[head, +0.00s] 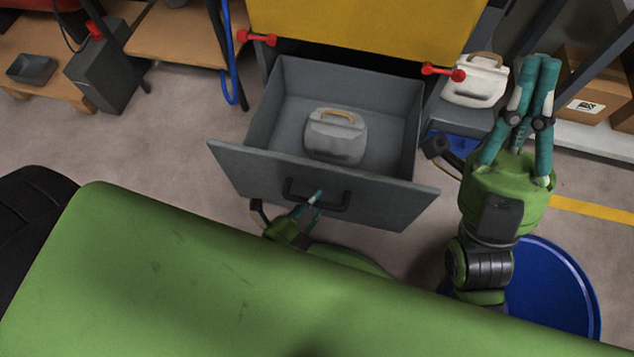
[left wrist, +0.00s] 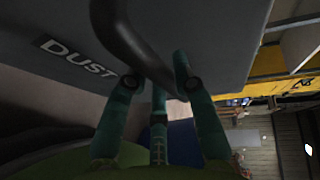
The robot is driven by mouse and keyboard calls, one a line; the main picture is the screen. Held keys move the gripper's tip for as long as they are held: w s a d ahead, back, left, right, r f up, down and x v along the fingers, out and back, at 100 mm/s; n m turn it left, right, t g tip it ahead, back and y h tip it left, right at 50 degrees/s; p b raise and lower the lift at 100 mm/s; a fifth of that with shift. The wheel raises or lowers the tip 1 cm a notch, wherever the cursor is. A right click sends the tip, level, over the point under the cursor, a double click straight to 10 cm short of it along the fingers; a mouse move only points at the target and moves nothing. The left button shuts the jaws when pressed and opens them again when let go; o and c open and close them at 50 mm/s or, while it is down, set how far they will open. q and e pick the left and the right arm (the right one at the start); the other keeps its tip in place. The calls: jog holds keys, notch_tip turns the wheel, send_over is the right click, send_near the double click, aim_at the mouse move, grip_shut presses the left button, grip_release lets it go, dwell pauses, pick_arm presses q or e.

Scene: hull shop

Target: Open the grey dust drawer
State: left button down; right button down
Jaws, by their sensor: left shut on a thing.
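The grey dust drawer (head: 395,205) stands pulled out from under the yellow cabinet in the head view. A grey bag-like thing with a tan handle lies inside it. The drawer's dark bar handle (head: 330,207) is on its front panel; the handle (left wrist: 128,40) and the front, lettered "DUST" (left wrist: 78,58), also show in the left wrist view. My left gripper (head: 316,197) is at the handle, shut on it, its fingers on either side of the bar. My right gripper (head: 541,62) is raised at the right, apart from the drawer, its fingers close together with nothing seen between them.
The yellow cabinet (head: 365,25) has red handles (head: 443,72) above the drawer. A white bag (head: 476,80) and a cardboard box (head: 592,85) are at the right. A blue round bin (head: 555,295) stands near my right arm.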

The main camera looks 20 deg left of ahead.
pick_arm(q)
jog(key=shift+s, duration=0.4)
jog(key=c, duration=1)
grip_release()
jog(key=v, duration=1.2)
jog(key=shift+a, duration=0.1)
